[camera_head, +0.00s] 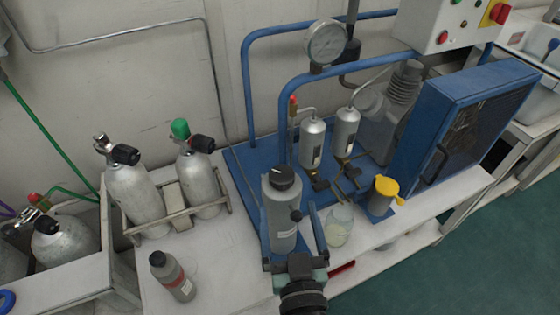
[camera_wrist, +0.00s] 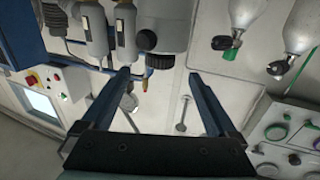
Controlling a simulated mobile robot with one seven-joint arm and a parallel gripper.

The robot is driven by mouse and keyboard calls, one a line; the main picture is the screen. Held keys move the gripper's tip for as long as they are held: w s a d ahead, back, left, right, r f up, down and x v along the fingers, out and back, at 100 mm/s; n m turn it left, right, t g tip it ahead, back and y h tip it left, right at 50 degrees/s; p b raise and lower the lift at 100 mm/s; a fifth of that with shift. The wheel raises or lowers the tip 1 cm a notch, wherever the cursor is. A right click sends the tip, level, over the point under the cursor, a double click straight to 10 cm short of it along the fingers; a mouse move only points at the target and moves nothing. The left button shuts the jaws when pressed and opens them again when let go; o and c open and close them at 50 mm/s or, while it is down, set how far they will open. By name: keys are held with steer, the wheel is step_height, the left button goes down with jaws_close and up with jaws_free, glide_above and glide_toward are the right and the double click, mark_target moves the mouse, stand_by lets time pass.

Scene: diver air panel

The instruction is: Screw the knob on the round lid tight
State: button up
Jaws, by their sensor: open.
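A grey upright cylinder (camera_head: 282,228) stands at the front of the blue panel frame. A black knob (camera_head: 281,177) with a pale mark sits on its round top. A small dark knob (camera_head: 296,215) is on its side. My gripper (camera_head: 289,208) is open, its blue fingers spread in front of the cylinder, which overlaps them in the head view. In the wrist view, the picture is upside down; my open gripper (camera_wrist: 160,75) has nothing between its fingers, and the cylinder (camera_wrist: 170,15) shows beyond them. I cannot tell how tight the knob is.
A glass jar (camera_head: 339,225) and a yellow-capped pot (camera_head: 383,192) stand right of the cylinder. A grey bottle (camera_head: 172,276) and racked tanks (camera_head: 135,195) are to the left. A pressure gauge (camera_head: 326,42) rises behind. Bench space is clear left of the cylinder.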

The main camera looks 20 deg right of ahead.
mark_target(280, 167)
steer(key=p+x, duration=0.2)
steer(key=x, duration=1)
steer(key=shift+w, duration=0.2)
steer(key=shift+r, duration=0.1)
steer(key=c, duration=1.4)
